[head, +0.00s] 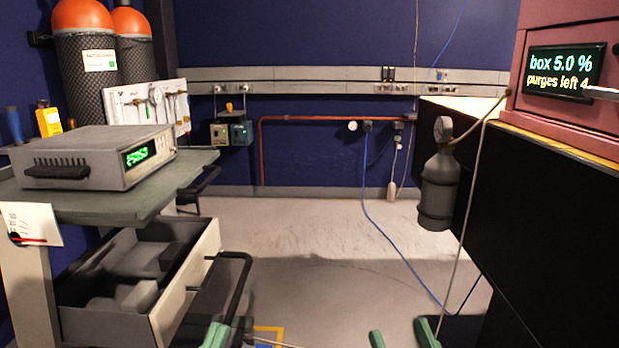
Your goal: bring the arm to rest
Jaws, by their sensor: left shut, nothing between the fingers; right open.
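My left gripper (215,335) shows at the bottom edge, left of centre, as green fingertips held together with nothing seen between them. It is in front of the cart's open drawer. My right gripper (402,337) shows at the bottom edge, right of centre, with two green fingers apart and a gap of bare floor between them. Most of both arms is below the picture.
A cart (120,207) with a grey instrument (75,180) and an open drawer (185,285) stands left. A dark bench (560,230) with a display (565,72) stands right. A black cylinder (438,185) and blue hose (405,258) are beside it.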

